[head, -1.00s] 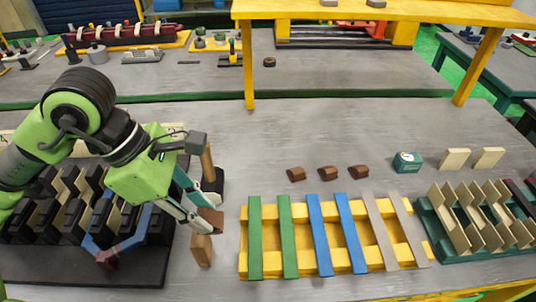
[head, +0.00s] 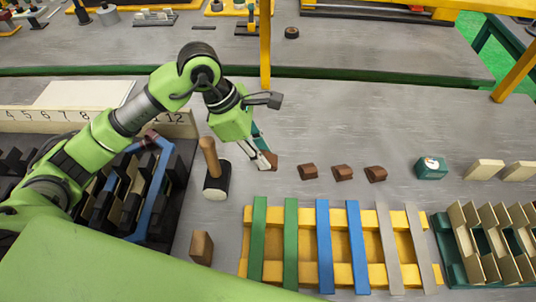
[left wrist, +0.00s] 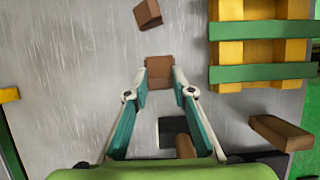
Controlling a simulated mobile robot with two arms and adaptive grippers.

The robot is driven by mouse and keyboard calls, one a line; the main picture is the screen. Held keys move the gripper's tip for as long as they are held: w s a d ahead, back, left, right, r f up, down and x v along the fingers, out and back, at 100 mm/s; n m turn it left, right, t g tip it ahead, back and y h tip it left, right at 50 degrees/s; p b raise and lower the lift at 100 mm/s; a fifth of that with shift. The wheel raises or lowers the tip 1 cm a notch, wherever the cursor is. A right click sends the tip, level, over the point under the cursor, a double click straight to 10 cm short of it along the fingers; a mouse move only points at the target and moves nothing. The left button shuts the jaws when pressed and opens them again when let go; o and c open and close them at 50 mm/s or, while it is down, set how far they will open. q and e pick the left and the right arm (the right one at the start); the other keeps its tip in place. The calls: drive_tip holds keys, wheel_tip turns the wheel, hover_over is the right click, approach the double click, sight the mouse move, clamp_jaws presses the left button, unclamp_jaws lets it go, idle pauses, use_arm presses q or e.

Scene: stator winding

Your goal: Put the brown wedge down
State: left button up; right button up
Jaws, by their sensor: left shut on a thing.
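My left gripper (head: 265,161) is shut on a brown wedge (head: 272,160), to the left of a row of three similar brown wedges (head: 308,172) on the grey table. In the left wrist view the held wedge (left wrist: 159,74) sits between the two fingertips, and one loose wedge (left wrist: 147,13) lies a short way ahead of it. I cannot tell whether the held wedge touches the table. My right gripper is not in view.
A mallet (head: 216,187) stands left of the gripper, handle up. A brown block (head: 201,248) stands near the yellow rack (head: 300,212) with coloured strips. The black stator stand (head: 180,175) is at left. A teal box (head: 431,168) is at right.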

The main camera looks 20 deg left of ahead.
sight(267, 153)
use_arm(q)
drive_tip(key=shift+w+d+f, duration=0.3)
drive_tip(key=shift+w+f, duration=0.4)
drive_tip(key=shift+f, duration=0.15)
drive_tip(key=shift+w+d+f+p, duration=0.15)
drive_tip(key=shift+w+f+p, duration=0.2)
drive_tip(key=shift+f, duration=0.15)
wheel_tip(267, 153, down, 3)
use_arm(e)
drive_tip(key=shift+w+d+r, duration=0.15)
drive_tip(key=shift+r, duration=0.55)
use_arm(q)
drive_tip(key=shift+f, duration=0.1)
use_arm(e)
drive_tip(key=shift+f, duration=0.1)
use_arm(q)
drive_tip(key=shift+f, duration=0.1)
drive_tip(key=o, duration=1.1)
drive_tip(key=shift+o, duration=0.2)
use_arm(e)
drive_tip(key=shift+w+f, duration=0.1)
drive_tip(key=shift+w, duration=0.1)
